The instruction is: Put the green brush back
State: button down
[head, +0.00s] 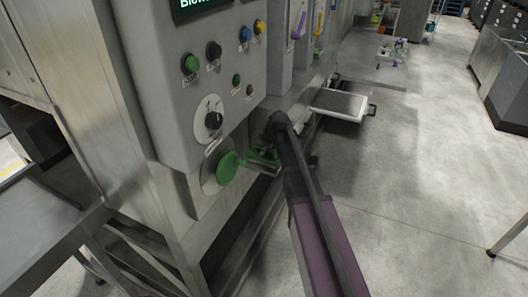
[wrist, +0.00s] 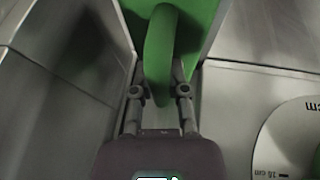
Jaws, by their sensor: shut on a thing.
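My gripper (head: 268,148) is low in front of the grey machine's side, below its control panel. In the wrist view its two fingers (wrist: 161,92) are shut on the curved green handle of the green brush (wrist: 160,52). A wider green part shows behind the handle at the top of that view. In the head view only a small green part (head: 263,157) shows at the gripper, largely hidden by my arm. I cannot tell whether the brush touches the machine.
A green round piece (head: 228,168) on a pale round plate is left of my gripper. The control panel (head: 215,90) has several knobs. Purple (head: 299,24) and yellow (head: 319,24) handles hang farther back. A grey-topped tray (head: 339,104) juts out beyond.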

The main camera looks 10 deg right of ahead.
jog(key=shift+f, duration=0.2)
jog(key=c, duration=0.6)
grip_release()
jog(key=shift+r, duration=0.1)
jog(key=shift+c, duration=0.2)
jog(key=shift+r, duration=0.15)
jog(key=p+v, duration=1.1)
jog(key=v, duration=0.1)
jog(key=shift+s, duration=0.1)
dwell(0.4)
jog(key=s+a+f+m+g+h, duration=0.1)
jog(key=s+m, duration=0.4)
jog(key=s, duration=0.7)
jog(key=s+a+m+g+h, duration=0.1)
jog(key=s+m+g, duration=0.2)
jog(key=s, duration=0.9)
jog(key=m, duration=0.3)
jog(key=shift+s+a+f, duration=0.25)
jog(key=shift+s+f, duration=0.1)
